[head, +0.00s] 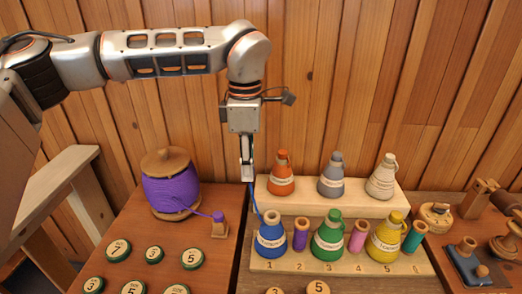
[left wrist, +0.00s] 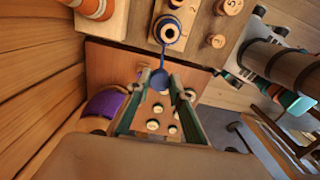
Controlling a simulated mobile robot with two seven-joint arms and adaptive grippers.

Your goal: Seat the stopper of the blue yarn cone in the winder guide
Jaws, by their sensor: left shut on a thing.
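The blue yarn cone (head: 271,238) stands at the left end of the front wooden rack, with its mouth open. Its mouth also shows at the top of the left wrist view (left wrist: 167,31). A blue cord runs up from it to my left gripper (head: 248,174), which points down above and left of the cone. In the left wrist view, the blue stopper (left wrist: 159,78) sits between the fingertips of my left gripper (left wrist: 158,88), shut on it. A small wooden post (head: 219,228) with a purple top stands left of the rack; I cannot tell whether it is the winder guide.
A purple yarn spool (head: 172,188) stands left, its yarn running to the post. Numbered discs (head: 153,254) lie in front. Green (head: 328,240) and yellow cones share the front rack; orange, grey and cream cones stand behind. A blue-grey base (head: 470,268) with a wooden peg lies right.

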